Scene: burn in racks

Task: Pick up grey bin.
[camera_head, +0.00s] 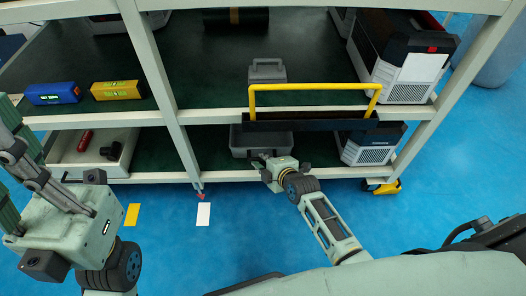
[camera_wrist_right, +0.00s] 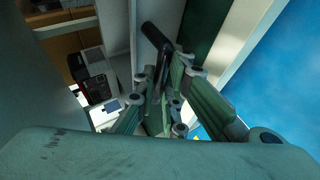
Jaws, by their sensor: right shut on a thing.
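The grey bin (camera_head: 240,141) sits on the lower shelf of the rack, near its front edge and partly hidden by a black bar above it. My right gripper (camera_head: 264,163) is at the front of the bin. In the right wrist view, my right gripper (camera_wrist_right: 163,85) is shut around a dark handle bar (camera_wrist_right: 154,35), which appears to belong to the bin. My left gripper (camera_head: 18,160) is at the left edge of the head view, away from the bin, with its fingertips partly cut off.
A yellow handle (camera_head: 315,87) with the black bar crosses just above the bin. A grey case (camera_head: 267,72) stands on the upper shelf. White-and-black devices (camera_head: 370,145) stand to the right. A white tray (camera_head: 122,135) with small items is at left.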

